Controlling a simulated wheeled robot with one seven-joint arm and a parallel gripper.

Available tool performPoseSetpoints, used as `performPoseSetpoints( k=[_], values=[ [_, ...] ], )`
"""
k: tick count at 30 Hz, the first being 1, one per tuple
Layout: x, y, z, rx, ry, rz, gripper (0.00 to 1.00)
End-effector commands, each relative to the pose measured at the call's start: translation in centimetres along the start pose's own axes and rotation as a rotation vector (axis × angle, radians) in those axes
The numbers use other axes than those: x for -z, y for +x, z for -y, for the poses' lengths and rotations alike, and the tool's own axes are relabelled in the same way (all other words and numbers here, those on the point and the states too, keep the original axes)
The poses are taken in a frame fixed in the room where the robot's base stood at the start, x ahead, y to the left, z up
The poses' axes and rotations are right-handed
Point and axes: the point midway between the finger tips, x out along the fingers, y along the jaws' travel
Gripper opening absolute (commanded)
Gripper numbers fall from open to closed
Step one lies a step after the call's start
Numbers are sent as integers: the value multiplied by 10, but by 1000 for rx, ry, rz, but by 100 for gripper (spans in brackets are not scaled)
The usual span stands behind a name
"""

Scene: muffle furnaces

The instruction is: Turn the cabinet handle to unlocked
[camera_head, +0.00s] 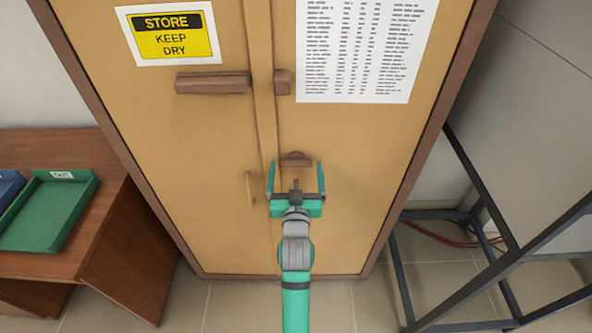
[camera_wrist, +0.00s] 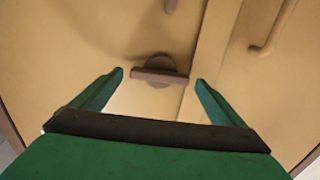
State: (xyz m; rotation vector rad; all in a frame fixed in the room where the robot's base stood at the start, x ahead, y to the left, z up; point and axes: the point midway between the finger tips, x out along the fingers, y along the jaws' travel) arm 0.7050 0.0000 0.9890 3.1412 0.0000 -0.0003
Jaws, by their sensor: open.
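The tan cabinet (camera_head: 225,215) has two doors with brown edging. A brown turn handle (camera_head: 295,160), a round base with a short crossbar, sits on the right door near the seam. In the wrist view the handle (camera_wrist: 160,72) shows its crossbar nearly level, slightly tilted. My green gripper (camera_head: 296,168) is open and empty in front of the handle. In the wrist view its fingertips (camera_wrist: 160,78) lie on either side of the handle, apart from it as far as I can tell. The depth gap is unclear.
A tan pull handle (camera_head: 250,188) is on the left door. A brown bar (camera_head: 212,83) and a small brown block (camera_head: 282,82) sit higher up. A wooden desk (camera_head: 95,215) with a green tray (camera_head: 50,210) stands left. A dark metal frame (camera_head: 480,200) stands right.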

Motion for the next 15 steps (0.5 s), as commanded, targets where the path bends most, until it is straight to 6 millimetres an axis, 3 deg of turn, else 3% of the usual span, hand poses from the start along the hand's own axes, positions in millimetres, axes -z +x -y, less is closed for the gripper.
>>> performPoseSetpoints(
  k=[9, 15],
  values=[
    [0, 3, 0, 0, 0, 0, 94],
    [0, 2, 0, 0, 0, 0, 52]
  ],
)
